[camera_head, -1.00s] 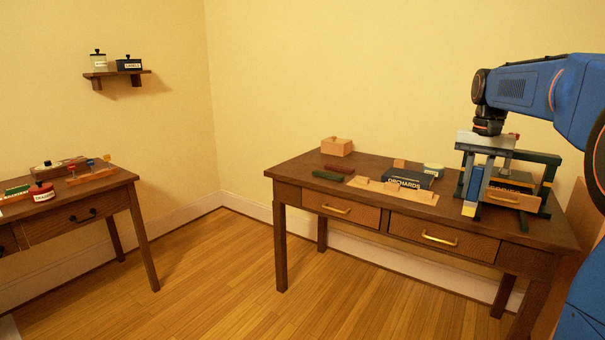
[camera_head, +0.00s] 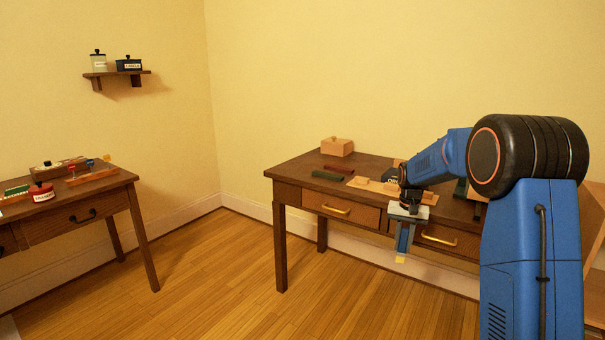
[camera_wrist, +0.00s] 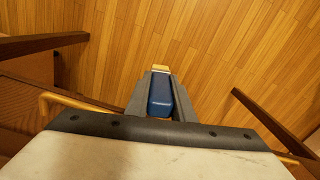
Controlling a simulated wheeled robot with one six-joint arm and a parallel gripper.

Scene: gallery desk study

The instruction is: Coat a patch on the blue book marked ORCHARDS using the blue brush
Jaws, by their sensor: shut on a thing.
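My gripper (camera_head: 402,238) is shut on the blue brush (camera_wrist: 161,95) and holds it pointing down in front of the desk's drawers, over the floor. The brush's pale yellow bristle tip (camera_head: 400,258) hangs lowest in the head view. In the wrist view the brush lies between the two grey fingers, its tip (camera_wrist: 160,68) over bare floor. The blue book (camera_head: 389,175) lies on the desk behind my arm. Only its left end shows in the head view; my arm hides the rest, including most of its lettering. The brush is apart from the book.
The desk (camera_head: 288,172) holds a wooden box (camera_head: 337,147), a dark red bar, a green bar (camera_head: 327,175) and a tan board with blocks. A brass drawer handle (camera_head: 438,240) is close to my gripper. A second desk (camera_head: 100,203) stands left; open floor lies between.

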